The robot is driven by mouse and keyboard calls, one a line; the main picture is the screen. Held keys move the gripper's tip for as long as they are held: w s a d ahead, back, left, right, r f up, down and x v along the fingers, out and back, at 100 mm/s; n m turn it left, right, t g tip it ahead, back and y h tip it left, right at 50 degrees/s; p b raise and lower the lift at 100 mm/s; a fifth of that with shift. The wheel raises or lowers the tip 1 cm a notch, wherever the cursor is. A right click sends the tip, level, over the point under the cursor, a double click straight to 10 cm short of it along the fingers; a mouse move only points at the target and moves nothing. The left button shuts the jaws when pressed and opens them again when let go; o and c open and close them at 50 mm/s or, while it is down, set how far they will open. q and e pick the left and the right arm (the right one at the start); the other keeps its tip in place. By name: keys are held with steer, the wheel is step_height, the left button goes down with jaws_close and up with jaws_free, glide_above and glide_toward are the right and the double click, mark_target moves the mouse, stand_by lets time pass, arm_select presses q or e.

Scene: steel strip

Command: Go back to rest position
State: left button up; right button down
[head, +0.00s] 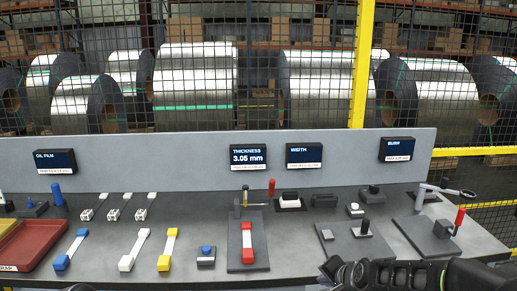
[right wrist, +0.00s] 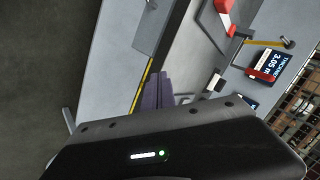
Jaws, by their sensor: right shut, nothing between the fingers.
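My right gripper (head: 338,271) is low in the head view, at the front edge of the workbench (head: 300,262), with its arm coming in from the bottom right. Its fingers (right wrist: 157,90) show together in the right wrist view, shut with nothing between them. They are beside the bench's yellow-striped edge and touch no object that I can see. My left gripper is not recognisable in either view.
Thickness gauge (head: 247,243) with a red-and-white strip stands mid-bench. Sample strips (head: 168,249), a red tray (head: 30,243) and a grey fixture plate (head: 362,243) are nearby. A display panel (head: 200,176) and mesh fence (head: 300,90) stand behind.

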steer(key=s+a+f+n+g, duration=0.1)
steer(key=s+a+f+n, duration=0.1)
steer(key=s+f, duration=0.35)
steer(key=s+a+f+n+g, duration=0.1)
steer(key=s+a+f+n, duration=0.1)
steer(key=f, duration=0.6)
steer(key=s+a+f+n+g, duration=0.1)
steer(key=s+f, duration=0.4)
steer(key=s, duration=0.5)
steer(key=s+a+f+n+g+y, duration=0.1)
steer(key=s+a+f+g, duration=0.2)
steer(key=s+f, duration=0.3)
steer(key=s+a+f+n+g, duration=0.1)
steer(key=s+f, duration=0.4)
steer(key=s, duration=0.9)
steer(key=shift+a+f+g+y, duration=0.35)
steer(key=shift+a+g, duration=0.15)
steer(key=shift+a, duration=0.4)
